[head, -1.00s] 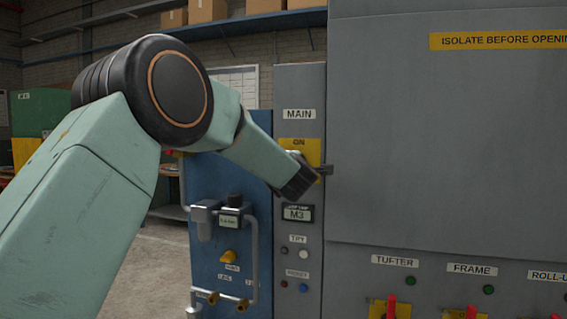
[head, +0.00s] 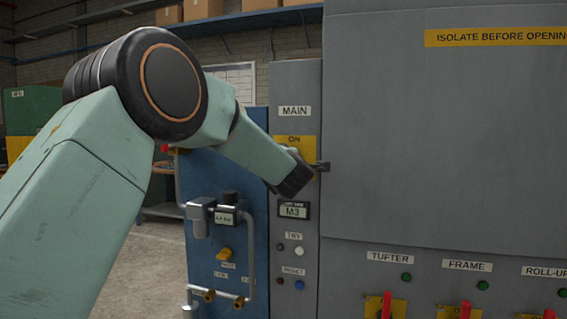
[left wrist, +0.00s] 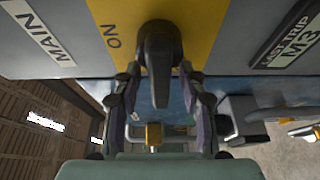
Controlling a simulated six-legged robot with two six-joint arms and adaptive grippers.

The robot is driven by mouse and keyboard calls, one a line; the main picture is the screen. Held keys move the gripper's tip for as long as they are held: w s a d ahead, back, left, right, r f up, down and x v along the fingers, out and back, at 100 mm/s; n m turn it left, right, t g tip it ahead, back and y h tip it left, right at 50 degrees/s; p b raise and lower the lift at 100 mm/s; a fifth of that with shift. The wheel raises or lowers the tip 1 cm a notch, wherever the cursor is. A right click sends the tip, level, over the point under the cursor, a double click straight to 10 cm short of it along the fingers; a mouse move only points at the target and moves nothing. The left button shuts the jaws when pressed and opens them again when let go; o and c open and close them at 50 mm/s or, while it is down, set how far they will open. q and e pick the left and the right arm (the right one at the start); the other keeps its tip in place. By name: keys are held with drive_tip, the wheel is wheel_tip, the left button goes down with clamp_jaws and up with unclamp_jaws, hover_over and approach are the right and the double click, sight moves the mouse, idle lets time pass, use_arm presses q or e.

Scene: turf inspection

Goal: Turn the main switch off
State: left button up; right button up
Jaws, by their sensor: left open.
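The main switch has a yellow plate (head: 283,143) marked ON, below a MAIN label (head: 295,111) on a narrow grey panel. In the left wrist view its black handle (left wrist: 161,50) stands out from the yellow plate (left wrist: 205,25). My left gripper (head: 301,174) is at the switch, covering the lower part of the plate in the head view. In the left wrist view the left gripper (left wrist: 160,88) is open, with one finger on each side of the handle. Whether the fingers touch it, I cannot tell. My right gripper is not in view.
A display reading M3 (head: 294,210) and small buttons (head: 299,251) sit below the switch. A large grey cabinet (head: 440,150) is close on the right, with red-handled switches (head: 387,305) below.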

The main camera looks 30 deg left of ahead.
use_arm(q)
drive_tip(key=v, duration=1.1)
drive_tip(key=shift+d, duration=0.45)
drive_tip(key=shift+s+a, duration=0.1)
drive_tip(key=shift+s, duration=0.1)
